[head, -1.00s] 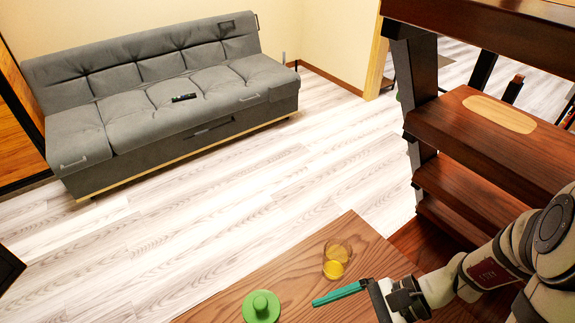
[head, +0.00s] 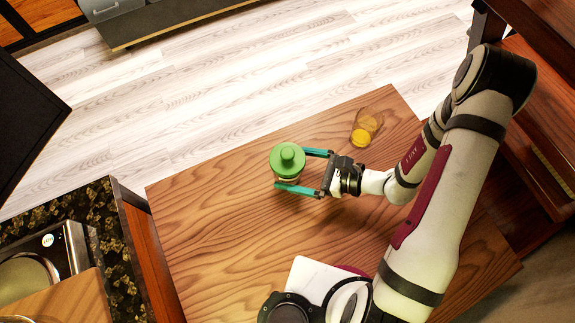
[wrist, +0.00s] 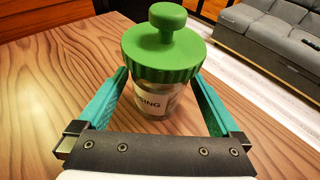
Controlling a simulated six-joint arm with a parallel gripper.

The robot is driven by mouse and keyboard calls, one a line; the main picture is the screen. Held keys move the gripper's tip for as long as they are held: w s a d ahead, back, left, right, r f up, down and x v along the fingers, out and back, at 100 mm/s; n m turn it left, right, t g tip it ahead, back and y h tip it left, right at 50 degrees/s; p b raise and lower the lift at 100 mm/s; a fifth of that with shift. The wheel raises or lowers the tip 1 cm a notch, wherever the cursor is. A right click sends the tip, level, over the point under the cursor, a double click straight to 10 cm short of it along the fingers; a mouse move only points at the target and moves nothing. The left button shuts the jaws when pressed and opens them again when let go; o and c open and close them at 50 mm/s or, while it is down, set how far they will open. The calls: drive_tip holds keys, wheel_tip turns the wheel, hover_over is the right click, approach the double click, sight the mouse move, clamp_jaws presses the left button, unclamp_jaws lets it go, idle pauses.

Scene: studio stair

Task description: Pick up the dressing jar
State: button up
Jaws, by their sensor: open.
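The dressing jar (head: 288,161) stands upright on the wooden table (head: 220,235), with a green knobbed lid. In the wrist view the jar (wrist: 163,50) shows a clear body with a white label ending in "SING". My gripper (head: 303,170) is open, with its two teal fingers on either side of the jar. In the wrist view the fingers of my gripper (wrist: 160,105) flank the glass body below the lid. Whether either finger touches the glass I cannot tell.
A glass with yellow-orange liquid (head: 366,127) stands on the table beyond my wrist, near the back edge. A dark speckled counter (head: 100,205) with a metal appliance (head: 45,260) is at left. The table's front left part is bare.

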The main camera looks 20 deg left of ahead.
drive_tip(key=shift+x, duration=0.75)
clamp_jaws()
